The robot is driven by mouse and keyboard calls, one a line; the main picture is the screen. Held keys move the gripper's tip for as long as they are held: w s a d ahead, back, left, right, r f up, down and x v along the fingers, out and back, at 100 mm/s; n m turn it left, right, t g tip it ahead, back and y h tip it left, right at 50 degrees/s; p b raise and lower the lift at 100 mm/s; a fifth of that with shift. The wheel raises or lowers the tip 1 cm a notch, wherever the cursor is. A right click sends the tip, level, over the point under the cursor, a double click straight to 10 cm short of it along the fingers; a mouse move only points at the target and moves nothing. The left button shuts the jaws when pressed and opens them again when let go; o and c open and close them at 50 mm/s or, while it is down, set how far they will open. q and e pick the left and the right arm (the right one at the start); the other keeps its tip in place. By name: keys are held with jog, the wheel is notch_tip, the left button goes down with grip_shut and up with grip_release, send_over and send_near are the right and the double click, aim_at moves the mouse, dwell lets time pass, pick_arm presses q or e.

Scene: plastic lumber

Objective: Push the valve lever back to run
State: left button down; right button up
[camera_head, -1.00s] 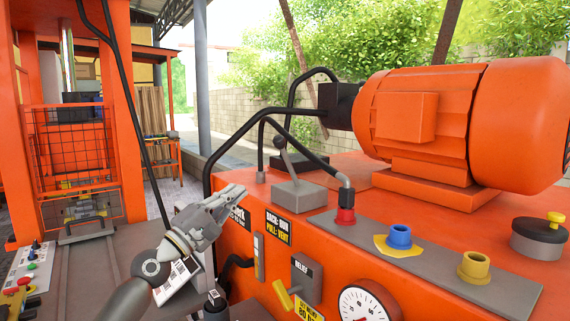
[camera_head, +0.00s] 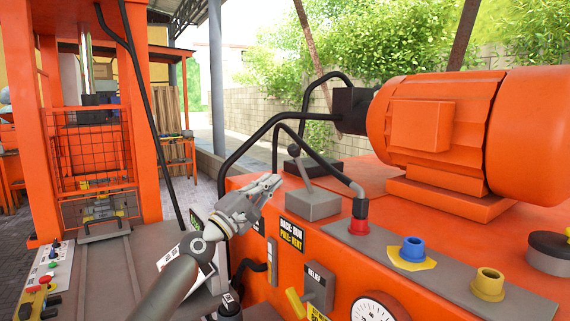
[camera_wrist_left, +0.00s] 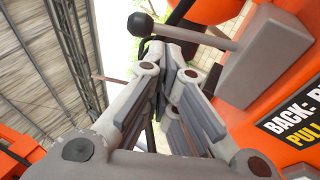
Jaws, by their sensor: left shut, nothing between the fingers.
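The valve lever (camera_head: 302,170) is a thin grey rod with a black ball knob, rising from a grey block (camera_head: 314,205) on the orange machine top. It leans to the left in the head view. A black label (camera_head: 291,235) below it reads "BACK: RUN, PULL: VENT". My left gripper (camera_head: 279,181) is shut and empty, its tips just left of the lever, below the knob. In the left wrist view the knob (camera_wrist_left: 140,24) and rod (camera_wrist_left: 195,38) show by the fingertips (camera_wrist_left: 166,38). I cannot tell whether they touch. My right gripper is out of view.
Black hoses (camera_head: 262,130) arch behind the lever, one running down to a red fitting (camera_head: 359,230). An orange motor (camera_head: 440,125) stands to the right. Blue (camera_head: 412,249) and yellow (camera_head: 488,283) fittings sit nearer. A relief valve (camera_head: 318,287) is on the front face.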

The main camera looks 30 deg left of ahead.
aim_at(303, 170)
pick_arm(q)
jog(key=p+x, duration=0.1)
jog(key=x, duration=0.5)
jog(key=shift+w, duration=0.3)
jog(key=shift+r+p, duration=0.2)
jog(key=shift+p, duration=0.1)
